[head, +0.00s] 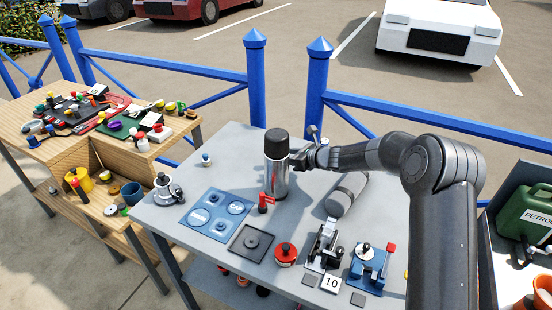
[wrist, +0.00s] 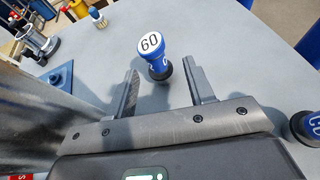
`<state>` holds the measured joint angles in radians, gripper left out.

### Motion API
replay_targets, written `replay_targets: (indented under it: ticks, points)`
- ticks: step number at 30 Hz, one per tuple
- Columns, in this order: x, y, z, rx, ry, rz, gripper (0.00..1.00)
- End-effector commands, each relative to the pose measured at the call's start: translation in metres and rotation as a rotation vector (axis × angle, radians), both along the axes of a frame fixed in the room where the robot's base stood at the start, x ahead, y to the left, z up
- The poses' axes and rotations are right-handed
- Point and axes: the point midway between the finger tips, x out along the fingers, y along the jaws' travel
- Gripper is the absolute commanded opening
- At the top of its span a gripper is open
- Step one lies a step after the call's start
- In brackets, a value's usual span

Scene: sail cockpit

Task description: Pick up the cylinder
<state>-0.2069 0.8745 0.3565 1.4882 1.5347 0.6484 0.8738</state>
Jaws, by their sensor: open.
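Two things have a cylinder shape on the grey table. A tall shiny steel cylinder with a black top (head: 276,168) stands upright near the back edge. A grey cylinder (head: 347,193) lies on its side to the right of it. My gripper (head: 301,158) is low, just right of the steel cylinder in the head view; whether they touch is unclear. In the wrist view my gripper (wrist: 160,68) is open. A blue piece with a white top marked 60 (wrist: 150,44) shows between and beyond the fingertips. A large metallic surface (wrist: 35,120) fills the left side.
A blue plate with round discs (head: 217,213), a red knob (head: 286,252) and small clamp-like devices (head: 368,265) occupy the table front. Another blue piece (wrist: 307,126) is at the right in the wrist view. A blue fence (head: 190,68) runs behind.

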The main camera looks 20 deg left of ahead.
Motion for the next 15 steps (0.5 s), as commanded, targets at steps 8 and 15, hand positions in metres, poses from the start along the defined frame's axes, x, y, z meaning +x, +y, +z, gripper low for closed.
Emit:
replay_targets:
  ticks: [8,15]
  points:
    - [0.0,0.031,-0.013,0.0,0.001,0.003,0.49]
    - [0.006,0.05,-0.021,-0.001,-0.001,-0.001,0.49]
